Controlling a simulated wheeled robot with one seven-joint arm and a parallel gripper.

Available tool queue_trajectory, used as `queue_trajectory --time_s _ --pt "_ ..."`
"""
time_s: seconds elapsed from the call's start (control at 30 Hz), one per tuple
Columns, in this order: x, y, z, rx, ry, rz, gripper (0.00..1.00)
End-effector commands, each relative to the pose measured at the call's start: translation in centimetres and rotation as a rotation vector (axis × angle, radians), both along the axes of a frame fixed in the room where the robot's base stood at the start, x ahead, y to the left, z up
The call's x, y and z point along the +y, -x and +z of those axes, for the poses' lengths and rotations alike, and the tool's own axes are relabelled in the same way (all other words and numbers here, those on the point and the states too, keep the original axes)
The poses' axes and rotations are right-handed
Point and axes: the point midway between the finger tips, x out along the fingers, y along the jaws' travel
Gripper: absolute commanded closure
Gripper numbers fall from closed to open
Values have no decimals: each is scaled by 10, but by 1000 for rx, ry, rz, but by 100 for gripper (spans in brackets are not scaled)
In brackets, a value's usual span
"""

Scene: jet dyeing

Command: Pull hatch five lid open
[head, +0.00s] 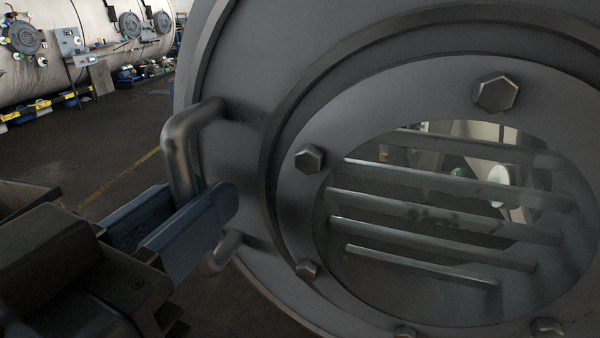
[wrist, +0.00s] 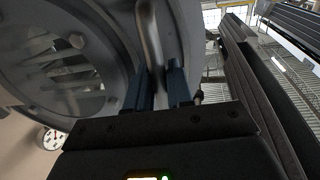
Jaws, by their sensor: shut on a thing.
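The round grey hatch lid (head: 240,60) fills the right of the head view. It has a bolted ring and a round window with bars across it. Its bent metal handle (head: 180,150) sticks out at the lid's left side. My gripper (head: 205,212) has its blue fingers on either side of the handle's upright bar and is shut on it. In the wrist view the handle (wrist: 152,40) runs down between the fingers of my gripper (wrist: 157,85), and the lid (wrist: 115,35) lies to the left. The fingers hide part of the bar. No hatch number is visible.
A large pale cylindrical vessel (head: 60,60) with round hatches stands at the back left, with a control box (head: 70,42) beside it. The dark floor (head: 70,150) between is open, with a yellow line. In the wrist view a round gauge (wrist: 52,139) shows at lower left.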

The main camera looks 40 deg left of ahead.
Motion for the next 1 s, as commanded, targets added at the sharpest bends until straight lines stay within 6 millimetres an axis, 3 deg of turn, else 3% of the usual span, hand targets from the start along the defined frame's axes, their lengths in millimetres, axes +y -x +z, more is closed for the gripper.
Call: queue_trajectory --time_s 0.03,0.07,0.23,0.57,1.0 --pt "-1 -1 0 -1 -1 -2 100" --pt "-1 -1 0 -1 -1 -2 78" --pt "-1 -1 0 0 -1 -2 62" --pt "-1 6 0 -1 0 1 62" --pt "-16 67 -1 0 -1 1 62"
